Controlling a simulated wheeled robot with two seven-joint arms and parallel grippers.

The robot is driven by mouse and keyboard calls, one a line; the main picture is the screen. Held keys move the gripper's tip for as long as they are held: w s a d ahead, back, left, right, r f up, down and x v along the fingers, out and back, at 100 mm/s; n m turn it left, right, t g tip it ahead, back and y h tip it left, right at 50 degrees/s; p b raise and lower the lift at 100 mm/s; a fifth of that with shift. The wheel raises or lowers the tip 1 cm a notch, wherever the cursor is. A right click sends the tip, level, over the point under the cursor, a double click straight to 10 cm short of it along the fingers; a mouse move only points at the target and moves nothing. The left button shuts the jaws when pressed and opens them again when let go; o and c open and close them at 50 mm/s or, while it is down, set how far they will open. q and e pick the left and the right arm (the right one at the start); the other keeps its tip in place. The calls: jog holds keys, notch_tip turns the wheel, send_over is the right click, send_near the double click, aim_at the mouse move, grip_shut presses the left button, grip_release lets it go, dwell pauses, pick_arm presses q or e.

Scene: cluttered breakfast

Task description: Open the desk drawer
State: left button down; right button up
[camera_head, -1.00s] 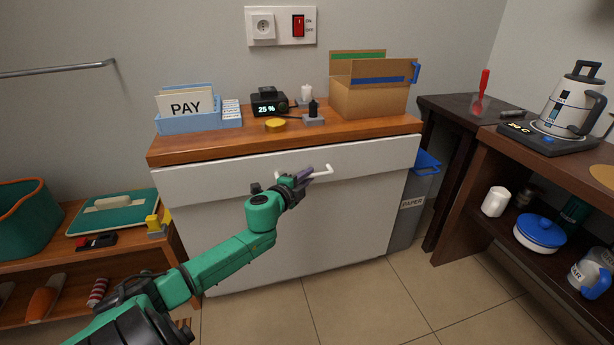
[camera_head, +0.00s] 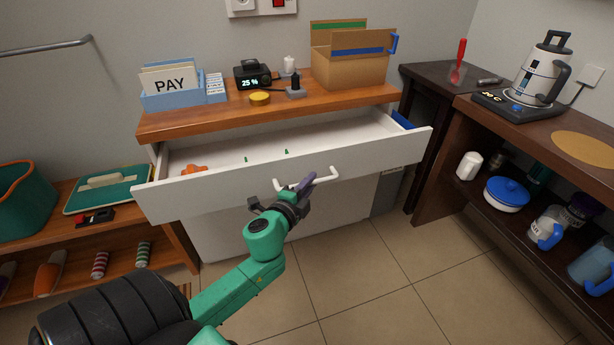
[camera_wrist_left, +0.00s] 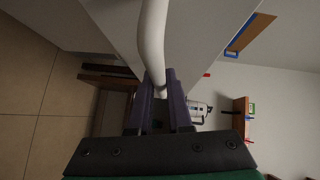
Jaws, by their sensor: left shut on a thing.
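The desk drawer (camera_head: 380,155) is pulled well out from under the brown desk top (camera_head: 220,119). Its white interior shows, with a small orange item (camera_head: 194,170) at the left and small dark green bits near the middle. The white bar handle (camera_head: 325,177) is on its front. My left gripper (camera_head: 301,186) is shut on the handle, near its middle. In the left wrist view, the purple fingers (camera_wrist_left: 160,105) close around the white handle (camera_wrist_left: 153,40). The right gripper is in neither view.
On the desk top stand a blue letter holder (camera_head: 175,99), a black display device (camera_head: 252,75), a yellow disc (camera_head: 260,98) and a cardboard box (camera_head: 350,70). A side shelf (camera_head: 440,200) stands at the right. The tiled floor (camera_head: 350,280) before the desk is clear.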

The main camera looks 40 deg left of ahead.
pick_arm(q)
jog(key=c, duration=0.8)
grip_release()
jog(key=shift+c, duration=0.2)
jog(key=shift+s, duration=0.1)
jog(key=b+v, duration=0.1)
jog(key=v, duration=1.3)
jog(key=shift+s, duration=0.15)
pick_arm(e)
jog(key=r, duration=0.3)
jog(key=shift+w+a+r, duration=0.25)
